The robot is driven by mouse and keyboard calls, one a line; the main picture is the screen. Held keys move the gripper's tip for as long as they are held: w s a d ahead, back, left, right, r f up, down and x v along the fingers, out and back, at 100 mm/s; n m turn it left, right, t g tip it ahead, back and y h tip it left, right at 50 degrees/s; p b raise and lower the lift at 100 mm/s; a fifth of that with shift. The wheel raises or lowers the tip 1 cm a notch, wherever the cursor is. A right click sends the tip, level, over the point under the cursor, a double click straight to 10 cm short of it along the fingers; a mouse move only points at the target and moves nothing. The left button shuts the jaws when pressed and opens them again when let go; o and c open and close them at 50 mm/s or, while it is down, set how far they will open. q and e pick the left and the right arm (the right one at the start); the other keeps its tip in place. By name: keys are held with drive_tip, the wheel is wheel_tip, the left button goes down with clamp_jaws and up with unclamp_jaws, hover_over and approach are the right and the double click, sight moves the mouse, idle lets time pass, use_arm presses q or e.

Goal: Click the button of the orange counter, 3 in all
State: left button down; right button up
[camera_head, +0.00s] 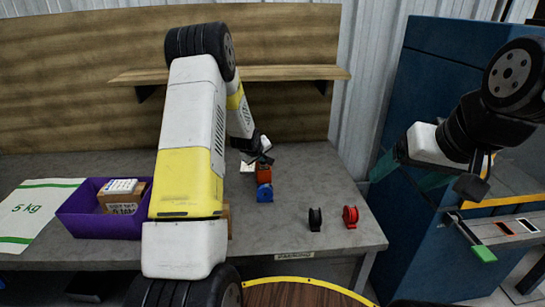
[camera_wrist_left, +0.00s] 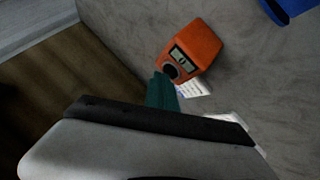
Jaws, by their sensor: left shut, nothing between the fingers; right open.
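The orange counter (camera_head: 264,174) stands on the grey bench, behind a similar blue object. In the left wrist view the orange counter (camera_wrist_left: 199,43) shows a small display and a dark round button (camera_wrist_left: 171,71). My left gripper (camera_head: 264,157) is right at the counter. Its teal fingertips (camera_wrist_left: 160,90) are shut and empty, beside the button in the picture; I cannot tell whether they touch it. The display figure is too small to read surely. My right gripper (camera_head: 409,174) is open, with teal fingers spread, in front of the blue cabinet, far from the counter.
The blue object (camera_head: 265,193) stands just in front of the counter. A black reel (camera_head: 315,219) and a red reel (camera_head: 350,216) stand at the front right. A purple bin (camera_head: 85,222) and a 5 kg sack (camera_head: 30,212) lie left. A wooden shelf (camera_head: 290,73) is behind.

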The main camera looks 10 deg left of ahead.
sight(263, 163)
use_arm(q)
drive_tip(key=shift+f, duration=0.25)
idle(0.3)
drive_tip(key=shift+r, duration=0.95)
drive_tip(key=shift+r, duration=0.1)
drive_tip(key=shift+r, duration=2.4)
drive_tip(key=shift+r, duration=0.1)
idle(0.4)
wheel_tip(263, 163, up, 4)
drive_tip(key=shift+f, duration=0.15)
